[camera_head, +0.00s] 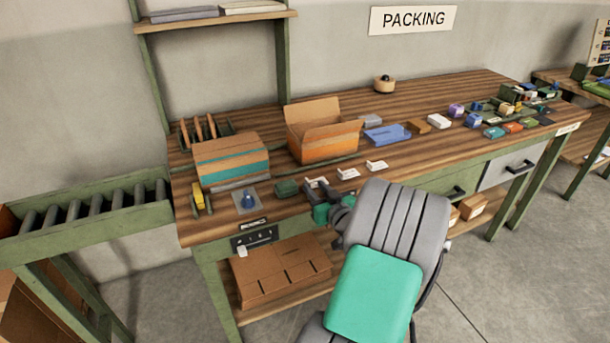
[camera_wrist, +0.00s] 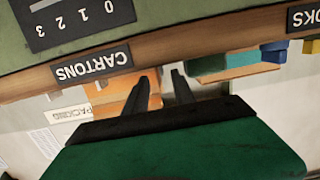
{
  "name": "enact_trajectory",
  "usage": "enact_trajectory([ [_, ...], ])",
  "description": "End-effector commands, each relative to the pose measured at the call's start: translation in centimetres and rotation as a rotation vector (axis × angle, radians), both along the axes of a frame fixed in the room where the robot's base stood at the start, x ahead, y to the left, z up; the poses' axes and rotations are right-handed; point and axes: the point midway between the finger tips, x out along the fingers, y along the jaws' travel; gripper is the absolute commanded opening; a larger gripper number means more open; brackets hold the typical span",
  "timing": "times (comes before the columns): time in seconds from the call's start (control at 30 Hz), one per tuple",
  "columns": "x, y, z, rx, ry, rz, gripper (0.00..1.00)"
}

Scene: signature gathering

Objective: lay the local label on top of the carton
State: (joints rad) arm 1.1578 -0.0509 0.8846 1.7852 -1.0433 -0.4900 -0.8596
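A closed carton (camera_head: 231,172) with orange and teal bands stands at the left of the bench. An open orange carton (camera_head: 325,148) with raised flaps stands to its right. Small white labels lie near the bench's front edge, one in the middle (camera_head: 348,174) and one to the right (camera_head: 377,166); their print is too small to tell which is local. Another pale piece (camera_head: 317,182) lies beside my gripper (camera_head: 319,194), partly hidden by it. My gripper is at the bench's front edge. In the wrist view its fingers (camera_wrist: 160,82) are apart with nothing visible between them.
The wooden bench (camera_head: 440,105) has a tape roll (camera_head: 384,84), a blue tray (camera_head: 387,134) and several small boxes at right. A dark green object (camera_head: 287,188) lies left of my gripper. A roller conveyor (camera_head: 85,215) adjoins at left. A CARTONS sign (camera_wrist: 107,63) shows upside down in the wrist view.

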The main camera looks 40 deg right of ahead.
Motion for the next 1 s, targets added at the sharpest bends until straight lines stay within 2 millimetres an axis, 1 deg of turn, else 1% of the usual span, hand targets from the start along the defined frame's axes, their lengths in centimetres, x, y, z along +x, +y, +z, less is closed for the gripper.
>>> enact_trajectory([
  [0.1, 0.0, -0.2, 0.0, 0.000, -0.001, -0.003, 0.31],
  [0.17, 0.5, -0.4, -0.1, 0.001, 0.000, -0.004, 0.31],
  [0.37, 3.0, -1.4, -0.2, 0.000, -0.001, -0.009, 0.31],
  [0.5, 5.5, -1.9, -0.6, 0.001, 0.001, -0.009, 0.31],
  [0.6, 6.8, -2.3, -0.9, -0.001, 0.000, -0.010, 0.31],
  [0.7, 7.2, -2.4, -1.0, 0.001, -0.001, -0.010, 0.31],
  [0.87, 7.2, -2.4, -1.0, 0.001, -0.001, -0.009, 0.30],
  [1.0, 7.2, -2.3, -1.0, 0.000, -0.001, -0.009, 0.19],
])
